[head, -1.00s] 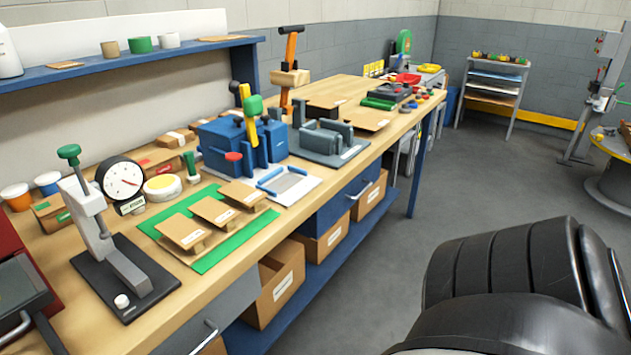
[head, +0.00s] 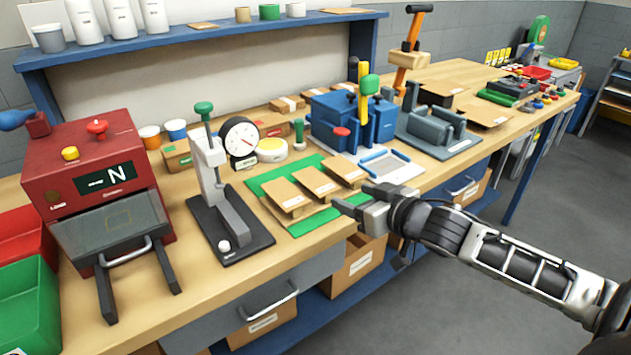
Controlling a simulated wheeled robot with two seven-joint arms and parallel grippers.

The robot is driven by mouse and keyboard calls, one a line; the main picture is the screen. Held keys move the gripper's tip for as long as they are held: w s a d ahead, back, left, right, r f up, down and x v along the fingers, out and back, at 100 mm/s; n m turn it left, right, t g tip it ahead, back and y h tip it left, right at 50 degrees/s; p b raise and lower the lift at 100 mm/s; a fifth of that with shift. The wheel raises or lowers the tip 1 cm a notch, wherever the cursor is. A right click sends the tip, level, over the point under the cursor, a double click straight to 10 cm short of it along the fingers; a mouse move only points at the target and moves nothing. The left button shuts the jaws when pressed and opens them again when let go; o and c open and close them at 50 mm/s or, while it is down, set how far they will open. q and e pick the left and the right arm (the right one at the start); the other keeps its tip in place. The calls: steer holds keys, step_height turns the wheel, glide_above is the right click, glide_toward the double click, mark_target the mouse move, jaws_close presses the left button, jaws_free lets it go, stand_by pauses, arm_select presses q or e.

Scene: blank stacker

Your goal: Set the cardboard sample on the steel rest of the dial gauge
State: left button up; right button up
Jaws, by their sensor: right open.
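The dial gauge has a white round dial (head: 241,138), a pale upright stand with a green knob, and a black base (head: 247,243). A grey steel bar (head: 237,218), seemingly the rest, runs along the base with nothing on it. Several brown cardboard samples (head: 319,181) with white labels lie raised on small supports over a green mat (head: 308,227), right of the gauge. My right gripper (head: 353,198) is open and empty, at the mat's front right corner, near the bench edge and beside the samples. My left gripper is out of view.
A red machine (head: 95,160) with a grey front tray stands left of the gauge, with red and green bins (head: 25,300) beyond it. A blue press (head: 350,120) and a white plate stand right of the mat. Cups (head: 150,137) stand behind the gauge.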

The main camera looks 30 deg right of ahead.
glide_toward(316, 181)
steer(key=x, duration=0.2)
steer(key=shift+w+d+f, duration=0.1)
steer(key=shift+w+f, duration=0.1)
steer(key=shift+w, duration=0.05)
steer(key=shift+p+x, duration=0.35)
steer(key=shift+x, duration=2.3)
steer(key=shift+r, duration=0.1)
steer(key=c, duration=0.7)
